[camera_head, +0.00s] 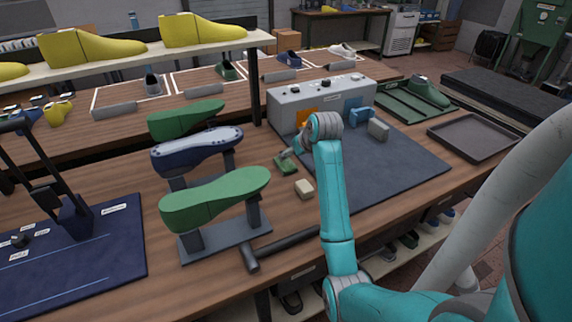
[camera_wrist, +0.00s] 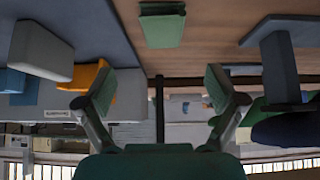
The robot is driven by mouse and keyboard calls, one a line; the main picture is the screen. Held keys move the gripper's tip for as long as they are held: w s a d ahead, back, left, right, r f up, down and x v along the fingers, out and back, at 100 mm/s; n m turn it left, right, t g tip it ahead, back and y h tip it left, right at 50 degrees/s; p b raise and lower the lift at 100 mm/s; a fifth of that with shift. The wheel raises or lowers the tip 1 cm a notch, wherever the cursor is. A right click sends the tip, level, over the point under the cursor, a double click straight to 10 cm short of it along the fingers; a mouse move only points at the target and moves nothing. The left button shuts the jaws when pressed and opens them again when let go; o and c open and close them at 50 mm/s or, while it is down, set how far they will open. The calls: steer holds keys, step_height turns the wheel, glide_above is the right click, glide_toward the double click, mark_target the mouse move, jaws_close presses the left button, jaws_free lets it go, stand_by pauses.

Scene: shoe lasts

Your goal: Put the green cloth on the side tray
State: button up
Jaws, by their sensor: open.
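The green cloth (camera_head: 285,165) is a small folded pad on the wooden bench, left of the dark mat. In the wrist view the cloth (camera_wrist: 162,30) lies at the top centre, beyond my fingertips. My gripper (camera_head: 290,153) is just above and beside the cloth in the head view. My gripper (camera_wrist: 160,80) is open, with its two fingers wide apart and nothing between them. The cloth is partly hidden by my gripper in the head view. A shallow, empty dark grey tray (camera_head: 474,138) lies at the right of the bench.
A beige block (camera_head: 304,188) sits near the cloth. Green and blue shoe lasts (camera_head: 215,199) stand on supports to the left. A grey control box (camera_head: 320,96), blue and grey blocks (camera_head: 378,129) and a green tray (camera_head: 392,107) holding a last are behind. The dark mat's front (camera_head: 400,165) is clear.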

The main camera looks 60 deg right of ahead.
mark_target(286, 162)
steer(key=x, duration=1)
steer(key=shift+a, duration=0.25)
steer(key=c, duration=1.2)
step_height(286, 162, up, 10)
steer(key=shift+c, duration=0.2)
